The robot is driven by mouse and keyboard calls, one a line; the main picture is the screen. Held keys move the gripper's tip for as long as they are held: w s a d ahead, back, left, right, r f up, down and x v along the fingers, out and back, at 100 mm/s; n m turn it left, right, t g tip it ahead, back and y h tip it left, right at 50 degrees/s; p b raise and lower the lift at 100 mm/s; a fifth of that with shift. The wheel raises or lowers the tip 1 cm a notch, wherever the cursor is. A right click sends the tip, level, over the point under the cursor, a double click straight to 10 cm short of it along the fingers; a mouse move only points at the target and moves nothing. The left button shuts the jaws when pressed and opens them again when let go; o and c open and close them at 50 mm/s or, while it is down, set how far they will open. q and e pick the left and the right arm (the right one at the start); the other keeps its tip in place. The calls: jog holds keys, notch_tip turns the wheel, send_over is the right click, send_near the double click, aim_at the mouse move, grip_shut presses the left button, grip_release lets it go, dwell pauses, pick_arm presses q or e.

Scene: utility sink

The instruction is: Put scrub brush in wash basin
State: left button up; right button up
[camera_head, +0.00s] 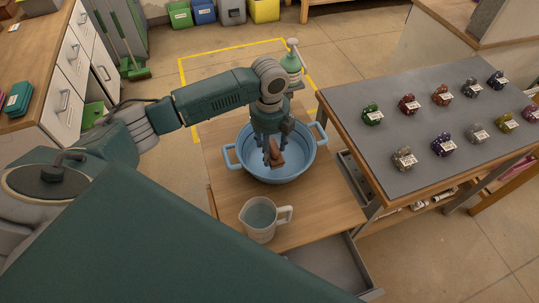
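The wash basin (240,160) is a round light-blue tub with two side handles, standing on the wooden table. My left gripper (273,150) points down inside the basin's outline. It is shut on the scrub brush (277,155), a small brown piece that hangs between its fingers. The brush is over the basin's interior. I cannot tell whether it touches the basin floor. The gripper hides part of the brush and the back of the basin. My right gripper is not in view.
A clear measuring jug (261,220) stands in front of the basin, and a green pump bottle (291,66) stands behind it. A grey-topped table (400,125) on the right carries several small tagged coloured items. An open drawer (335,262) juts out below the wooden table.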

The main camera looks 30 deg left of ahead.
pick_arm(q)
jog(key=shift+f, duration=0.7)
notch_tip(320, 180, down, 4)
jog(key=shift+p, duration=0.4)
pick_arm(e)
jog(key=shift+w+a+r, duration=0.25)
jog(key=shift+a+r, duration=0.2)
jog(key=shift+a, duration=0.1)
pick_arm(q)
jog(key=shift+f, duration=0.1)
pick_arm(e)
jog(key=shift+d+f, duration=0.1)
pick_arm(q)
jog(key=o, duration=1.2)
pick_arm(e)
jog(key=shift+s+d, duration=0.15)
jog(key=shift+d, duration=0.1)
